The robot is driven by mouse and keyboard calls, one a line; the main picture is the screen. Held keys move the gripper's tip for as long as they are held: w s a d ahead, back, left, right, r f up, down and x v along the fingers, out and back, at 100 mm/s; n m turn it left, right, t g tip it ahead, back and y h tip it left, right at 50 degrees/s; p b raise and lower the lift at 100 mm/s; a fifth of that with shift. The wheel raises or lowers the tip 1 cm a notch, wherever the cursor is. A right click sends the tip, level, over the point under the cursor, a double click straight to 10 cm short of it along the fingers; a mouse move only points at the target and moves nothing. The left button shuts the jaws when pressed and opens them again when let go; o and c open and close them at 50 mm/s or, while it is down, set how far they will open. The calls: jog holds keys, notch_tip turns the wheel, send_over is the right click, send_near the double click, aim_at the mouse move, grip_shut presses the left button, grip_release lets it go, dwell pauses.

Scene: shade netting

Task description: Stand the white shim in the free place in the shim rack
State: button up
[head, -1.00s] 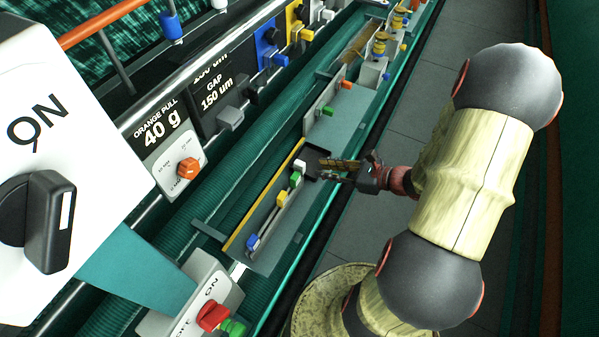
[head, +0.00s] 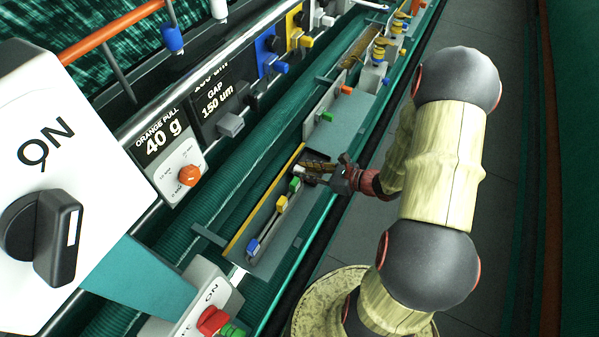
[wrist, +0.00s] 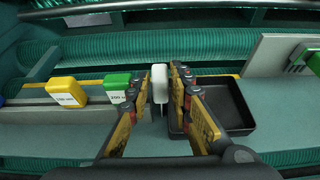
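The white shim (wrist: 159,84) stands upright just right of the green shim (wrist: 117,86) in the wrist view. In the head view the white shim (head: 300,171) shows at the fingertips. My gripper (wrist: 160,85) has one finger on either side of it, with narrow gaps, and looks open; contact is hard to judge. The shim rack (head: 262,236) is a long grey strip holding a blue shim (head: 253,246), a yellow shim (head: 281,203) and a green shim (head: 295,184). A wider gap lies between the blue and yellow shims. The white shim's foot is partly unclear.
A black tray (wrist: 238,108) lies right of my gripper, close to the right finger. A second grey holder with green pieces (wrist: 305,58) stands farther right. A panel with a knob (head: 188,174) and a large ON switch box (head: 45,190) flank the left side.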

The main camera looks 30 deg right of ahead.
jog(key=shift+c, duration=0.6)
jog(key=c, duration=0.4)
jog(key=shift+r, duration=0.1)
grip_shut()
